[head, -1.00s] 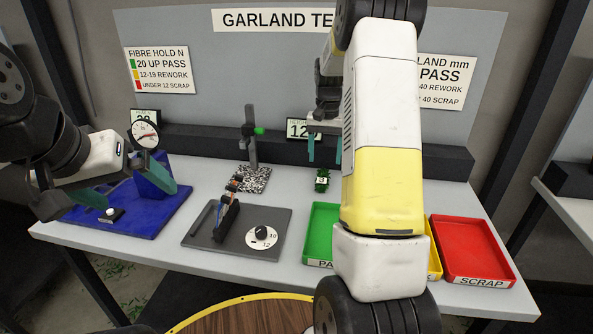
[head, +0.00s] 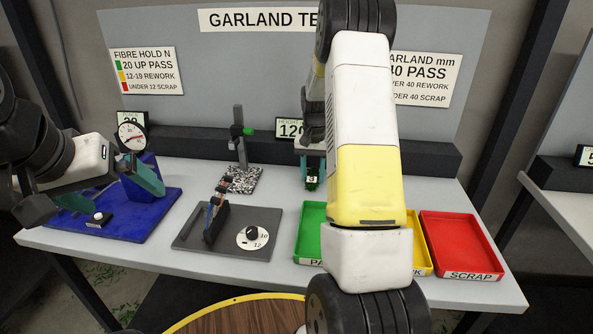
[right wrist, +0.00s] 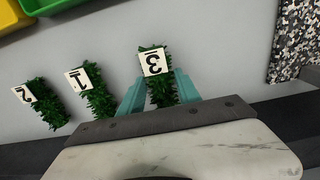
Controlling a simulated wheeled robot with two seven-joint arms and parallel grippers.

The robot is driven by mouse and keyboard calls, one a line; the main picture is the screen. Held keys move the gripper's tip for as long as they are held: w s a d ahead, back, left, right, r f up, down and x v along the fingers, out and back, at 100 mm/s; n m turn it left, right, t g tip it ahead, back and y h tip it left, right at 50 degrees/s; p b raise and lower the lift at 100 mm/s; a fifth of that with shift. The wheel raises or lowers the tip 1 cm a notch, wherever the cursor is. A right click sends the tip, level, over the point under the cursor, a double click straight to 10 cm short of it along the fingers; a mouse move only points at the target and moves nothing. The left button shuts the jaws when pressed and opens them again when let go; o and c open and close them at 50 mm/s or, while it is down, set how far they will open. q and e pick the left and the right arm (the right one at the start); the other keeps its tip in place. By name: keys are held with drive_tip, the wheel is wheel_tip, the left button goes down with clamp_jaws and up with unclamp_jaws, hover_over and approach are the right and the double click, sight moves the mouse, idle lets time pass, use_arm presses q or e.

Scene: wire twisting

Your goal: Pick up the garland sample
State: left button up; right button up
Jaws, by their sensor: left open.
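In the right wrist view this sample (right wrist: 160,88) is between the two teal fingers of my right gripper (right wrist: 160,86). The fingers lie close along both its sides; whether they press on it cannot be told. In the head view my right gripper (head: 312,168) is down at the sample, partly hidden by my arm. Two more samples, tagged 1 (right wrist: 99,100) and 2 (right wrist: 48,108), lie beside it in the right wrist view. My left gripper (head: 105,195) is open and empty over the blue fixture.
The blue fixture (head: 150,222) with a dial is at the left, a grey plate (head: 190,240) with a knob in the middle. A height stand (head: 239,140) is behind. The green (head: 300,245), yellow (head: 420,262) and red (head: 460,245) trays are at the front right.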

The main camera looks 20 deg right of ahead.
clamp_jaws()
drive_tip(key=shift+r, duration=0.15)
